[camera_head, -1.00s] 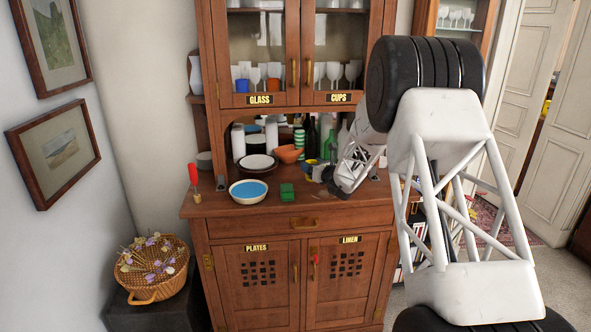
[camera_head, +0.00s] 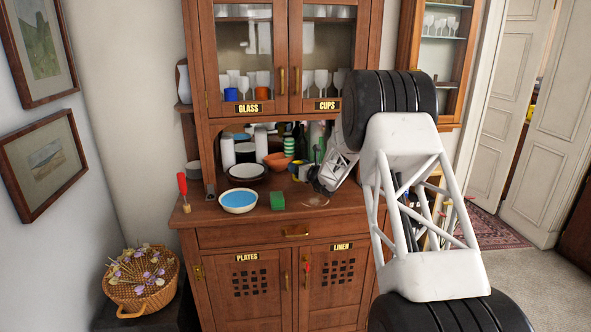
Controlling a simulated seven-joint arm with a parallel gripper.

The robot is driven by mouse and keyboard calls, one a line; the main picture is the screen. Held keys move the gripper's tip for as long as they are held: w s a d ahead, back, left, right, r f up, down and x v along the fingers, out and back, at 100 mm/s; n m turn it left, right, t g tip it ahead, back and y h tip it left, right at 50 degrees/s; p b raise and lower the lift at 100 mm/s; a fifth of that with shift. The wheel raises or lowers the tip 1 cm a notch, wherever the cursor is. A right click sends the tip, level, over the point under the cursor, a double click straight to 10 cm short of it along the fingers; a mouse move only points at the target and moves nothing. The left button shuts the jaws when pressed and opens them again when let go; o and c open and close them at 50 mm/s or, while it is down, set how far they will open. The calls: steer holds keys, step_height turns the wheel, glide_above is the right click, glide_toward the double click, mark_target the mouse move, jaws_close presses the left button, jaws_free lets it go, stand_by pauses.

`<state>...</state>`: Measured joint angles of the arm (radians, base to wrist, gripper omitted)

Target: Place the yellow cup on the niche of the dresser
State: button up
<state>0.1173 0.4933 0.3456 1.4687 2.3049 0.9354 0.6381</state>
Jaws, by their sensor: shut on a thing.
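The dresser (camera_head: 222,213) stands ahead, with an open niche (camera_head: 240,128) between its glass doors and its worktop. My gripper (camera_head: 308,178) is at the niche's front right, just above the worktop. It is shut on what looks like the yellow cup (camera_head: 295,167), a small yellow patch at its fingertips. My arm and gripper hide most of it, and I cannot tell whether it touches the niche floor.
A blue-filled bowl (camera_head: 238,200) and a green block (camera_head: 277,201) lie on the front worktop. A red-handled tool (camera_head: 182,187) stands at the left. Plates, an orange bowl (camera_head: 277,161), a striped cup (camera_head: 289,147) and bottles crowd the niche. A wicker basket (camera_head: 140,290) is lower left.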

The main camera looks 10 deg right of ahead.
steer(key=shift+w+f, duration=0.2)
steer(key=shift+w, duration=1.75)
steer(key=shift+w+f, duration=0.15)
steer(key=shift+w, duration=1.75)
steer(key=shift+f, duration=0.1)
steer(key=shift+f, duration=1.65)
steer(key=shift+f, duration=0.15)
steer(key=o, duration=1)
steer(key=shift+c, duration=0.2)
steer(key=shift+d, duration=0.1)
steer(key=shift+v, duration=6)
